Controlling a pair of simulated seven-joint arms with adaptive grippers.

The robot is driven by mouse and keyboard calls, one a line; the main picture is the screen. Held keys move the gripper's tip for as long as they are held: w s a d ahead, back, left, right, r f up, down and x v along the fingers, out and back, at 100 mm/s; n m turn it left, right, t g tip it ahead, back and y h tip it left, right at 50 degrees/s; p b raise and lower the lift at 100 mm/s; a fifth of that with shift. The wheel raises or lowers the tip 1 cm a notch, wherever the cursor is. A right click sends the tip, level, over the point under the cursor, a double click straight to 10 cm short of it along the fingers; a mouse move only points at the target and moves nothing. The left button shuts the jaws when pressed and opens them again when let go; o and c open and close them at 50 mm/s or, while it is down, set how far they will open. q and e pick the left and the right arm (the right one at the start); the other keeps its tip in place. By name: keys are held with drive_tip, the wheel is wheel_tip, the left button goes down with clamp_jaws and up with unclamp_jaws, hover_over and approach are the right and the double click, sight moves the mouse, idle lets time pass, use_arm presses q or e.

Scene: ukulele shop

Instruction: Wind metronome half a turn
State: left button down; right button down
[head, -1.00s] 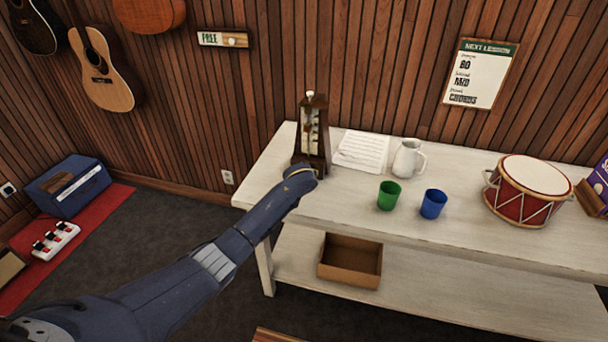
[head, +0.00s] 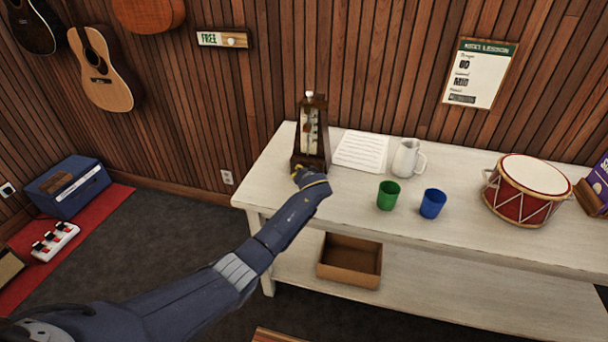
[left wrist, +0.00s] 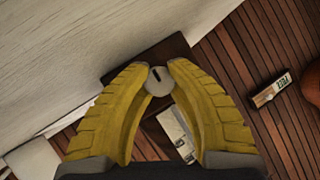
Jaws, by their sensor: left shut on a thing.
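The dark wooden metronome (head: 312,129) stands upright at the left end of the white table, with a pale scale on its front. In the left wrist view the metronome body (left wrist: 150,57) shows behind a small round light-grey winding key (left wrist: 159,82) with a dark slot. My left gripper (head: 303,174) is at the metronome's lower front in the head view. In the left wrist view its yellow fingers (left wrist: 158,78) are closed on the key from both sides. My right gripper is not in view.
On the white table (head: 440,220) are a music sheet (head: 361,151), a white jug (head: 406,158), a green cup (head: 388,195), a blue cup (head: 433,204) and a red drum (head: 528,190). A cardboard box (head: 350,260) sits on the lower shelf.

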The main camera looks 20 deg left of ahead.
use_arm(q)
drive_tip(key=shift+s+d+f, duration=0.15)
drive_tip(key=shift+d+f, duration=0.05)
drive_tip(key=shift+f, duration=0.15)
drive_tip(key=c, duration=1.5)
unclamp_jaws()
drive_tip(key=shift+o, duration=0.7)
drive_tip(key=shift+a+r, duration=0.1)
drive_tip(key=shift+r, duration=0.05)
drive_tip(key=v, duration=1.2)
